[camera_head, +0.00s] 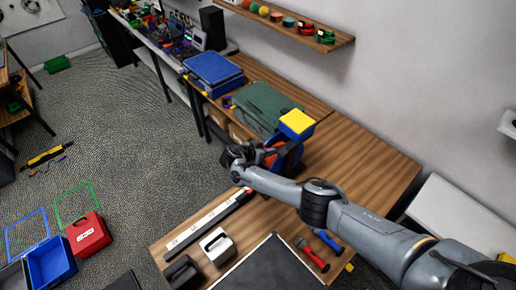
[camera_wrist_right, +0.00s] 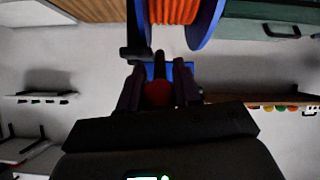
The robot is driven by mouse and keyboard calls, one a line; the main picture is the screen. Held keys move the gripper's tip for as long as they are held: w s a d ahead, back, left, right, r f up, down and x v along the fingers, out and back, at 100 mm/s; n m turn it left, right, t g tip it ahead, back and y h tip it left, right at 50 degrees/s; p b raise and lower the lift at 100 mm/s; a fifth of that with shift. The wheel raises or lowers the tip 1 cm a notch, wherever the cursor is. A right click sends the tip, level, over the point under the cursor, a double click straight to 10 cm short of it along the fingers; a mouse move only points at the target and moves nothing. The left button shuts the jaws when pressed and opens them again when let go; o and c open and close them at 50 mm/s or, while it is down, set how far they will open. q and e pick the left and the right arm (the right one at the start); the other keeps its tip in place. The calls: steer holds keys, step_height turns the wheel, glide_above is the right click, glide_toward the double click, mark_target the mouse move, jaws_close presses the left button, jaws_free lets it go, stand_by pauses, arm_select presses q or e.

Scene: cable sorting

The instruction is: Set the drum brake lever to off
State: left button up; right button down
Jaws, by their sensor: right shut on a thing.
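The cable drum (camera_head: 290,158) has blue flanges and stands on the wooden bench, partly hidden behind my right arm. In the right wrist view, its orange cable (camera_wrist_right: 175,10) and blue flange (camera_wrist_right: 206,22) show at the top. The brake lever (camera_wrist_right: 159,66) is a dark bar with a red knob (camera_wrist_right: 158,93), below the drum in that view. My right gripper (camera_wrist_right: 158,82) is shut on the lever, with one finger on each side of it. In the head view, the right gripper (camera_head: 236,158) is at the drum's left side; the lever is hidden there. My left gripper is out of view.
A yellow-topped blue box (camera_head: 297,123) and a green case (camera_head: 262,104) stand behind the drum. A black-and-white bar (camera_head: 207,222), a white-and-grey block (camera_head: 217,246) and screwdrivers (camera_head: 312,255) lie in front. A shelf (camera_head: 300,30) is on the wall.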

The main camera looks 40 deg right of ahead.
steer(key=shift+f, duration=0.3)
steer(key=c, duration=0.8)
jaws_free()
steer(key=shift+r, duration=0.1)
steer(key=shift+a, duration=0.1)
steer(key=shift+a+r, duration=0.3)
steer(key=shift+a, duration=0.1)
steer(key=shift+f+p+v, duration=0.2)
steer(key=shift+p+v, duration=0.4)
steer(key=shift+v, duration=4.25)
steer(key=shift+a, duration=0.15)
